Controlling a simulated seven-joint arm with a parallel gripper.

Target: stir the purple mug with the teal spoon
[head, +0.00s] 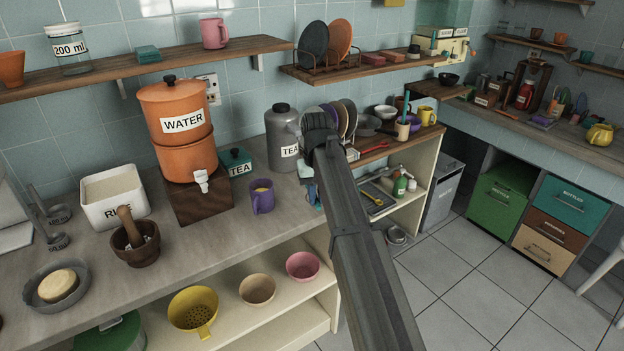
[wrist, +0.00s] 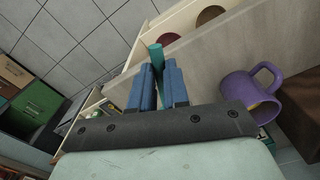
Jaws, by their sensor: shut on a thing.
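The purple mug (head: 262,196) stands upright on the counter in the head view, with something yellowish-brown inside. It also shows at the right of the wrist view (wrist: 238,92), with its handle in view. In the wrist view my gripper (wrist: 157,70) has its blue fingers closed on the teal spoon (wrist: 157,55). Only a short teal length shows past the fingertips; the rest of the spoon is hidden. The gripper is apart from the mug, to its right in the head view, where my arm hides most of it.
A wooden block under the orange water dispenser (head: 180,125) stands left of the mug. A teal tea box (head: 236,162) and a grey tea canister (head: 283,138) stand behind it. A mortar with pestle (head: 135,240) is farther left. The counter's front edge is close to the mug.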

